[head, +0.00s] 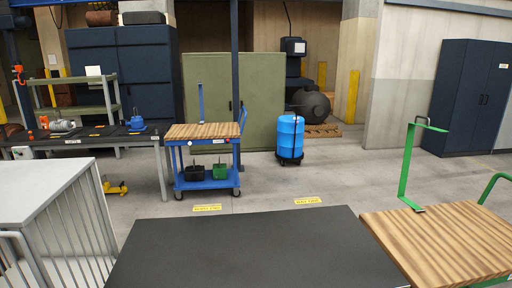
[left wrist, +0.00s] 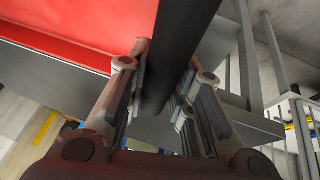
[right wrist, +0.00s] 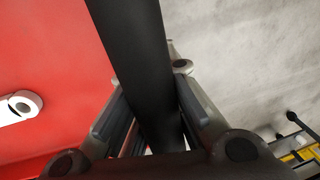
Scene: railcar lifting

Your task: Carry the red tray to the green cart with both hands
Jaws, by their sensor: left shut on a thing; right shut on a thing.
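The red tray shows as a flat red surface in the left wrist view (left wrist: 75,30) and the right wrist view (right wrist: 50,60). My left gripper (left wrist: 166,70) is shut on a black bar-shaped handle (left wrist: 180,40) at the tray's edge. My right gripper (right wrist: 148,80) is shut on a similar black handle (right wrist: 130,30) beside the red surface. Neither gripper nor any red of the tray shows in the head view. The green cart (head: 445,245), with a striped wooden top and green uprights, stands at the right of the head view, partly cut off.
A dark flat surface (head: 250,250) fills the bottom middle, close to the green cart. A white-topped barred unit (head: 45,190) stands at left. A blue cart (head: 205,150), a blue drum (head: 290,135) and a workbench (head: 85,138) stand farther back. Open floor lies between.

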